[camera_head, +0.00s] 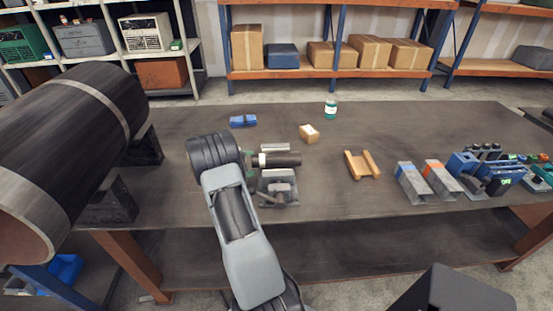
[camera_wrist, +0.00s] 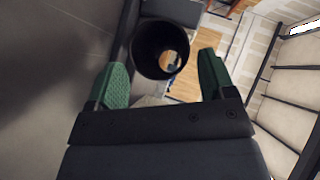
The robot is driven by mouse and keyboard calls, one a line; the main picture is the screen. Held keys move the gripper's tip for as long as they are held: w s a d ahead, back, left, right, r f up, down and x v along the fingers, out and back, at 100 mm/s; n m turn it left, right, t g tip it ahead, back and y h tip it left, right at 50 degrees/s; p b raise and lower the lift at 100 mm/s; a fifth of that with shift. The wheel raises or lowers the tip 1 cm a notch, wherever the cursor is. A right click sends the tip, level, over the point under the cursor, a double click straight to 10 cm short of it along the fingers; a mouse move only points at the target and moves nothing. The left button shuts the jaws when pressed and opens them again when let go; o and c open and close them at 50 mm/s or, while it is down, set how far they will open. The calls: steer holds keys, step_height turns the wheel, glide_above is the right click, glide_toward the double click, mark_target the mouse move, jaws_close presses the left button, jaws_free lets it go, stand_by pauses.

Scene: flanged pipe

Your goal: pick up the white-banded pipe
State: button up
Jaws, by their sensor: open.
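The white-banded pipe (camera_head: 285,160) is short and dark, with a white band near its left end. It lies level at a grey vise (camera_head: 278,187) on the workbench; I cannot tell whether the vise jaws touch it. In the wrist view the pipe (camera_wrist: 142,45) shows nearly end-on as a dark hollow tube, with its opening towards the camera. My gripper (camera_wrist: 163,72) is open, its green-padded fingers apart on either side of the pipe's near end, with visible gaps. In the head view my arm mostly hides the gripper, left of the pipe.
The bench's middle is mostly clear.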

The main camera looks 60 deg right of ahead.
steer(key=shift+x, duration=1)
steer(key=shift+c, duration=0.2)
steer(key=c, duration=0.9)
steer(key=shift+w+r, duration=0.1)
steer(key=shift+c, duration=0.6)
steer(key=shift+r, duration=0.1)
